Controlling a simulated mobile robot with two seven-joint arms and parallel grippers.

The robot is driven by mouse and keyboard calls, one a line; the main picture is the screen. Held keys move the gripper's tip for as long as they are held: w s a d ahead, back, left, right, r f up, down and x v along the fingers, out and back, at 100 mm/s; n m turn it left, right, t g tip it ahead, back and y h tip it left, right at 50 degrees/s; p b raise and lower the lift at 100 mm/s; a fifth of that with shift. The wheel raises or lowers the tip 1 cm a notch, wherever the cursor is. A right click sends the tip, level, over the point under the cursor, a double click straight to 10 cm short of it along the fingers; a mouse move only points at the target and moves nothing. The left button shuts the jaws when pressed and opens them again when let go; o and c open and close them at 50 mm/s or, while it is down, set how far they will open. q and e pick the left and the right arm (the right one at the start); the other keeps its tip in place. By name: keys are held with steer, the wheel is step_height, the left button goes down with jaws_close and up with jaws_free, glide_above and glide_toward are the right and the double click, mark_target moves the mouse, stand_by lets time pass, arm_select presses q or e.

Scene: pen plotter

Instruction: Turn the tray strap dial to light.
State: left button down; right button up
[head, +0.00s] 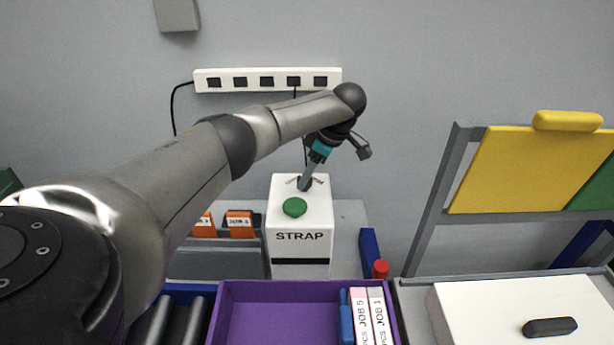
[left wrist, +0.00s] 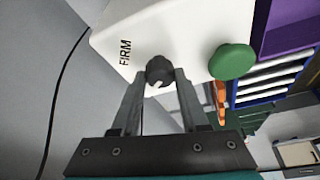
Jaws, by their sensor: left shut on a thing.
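The tray strap unit (head: 299,258) is a white box marked STRAP, with a green button (head: 294,207) on its sloped top. Its small dark dial (head: 303,181) sits behind the button, largely covered by my left gripper (head: 306,184) in the head view. In the left wrist view, the two fingers of the left gripper (left wrist: 160,82) are shut on the sides of the dial (left wrist: 158,70). A pale mark shows on the dial, on its side toward the gripper. The word FIRM is readable beside the dial; no light label is readable. My right gripper is out of view.
A white power strip (head: 267,80) hangs on the wall behind.

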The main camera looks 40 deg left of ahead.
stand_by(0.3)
arm_select(q)
steer(key=shift+c, duration=2.1)
jaws_free()
steer(key=v, duration=1.5)
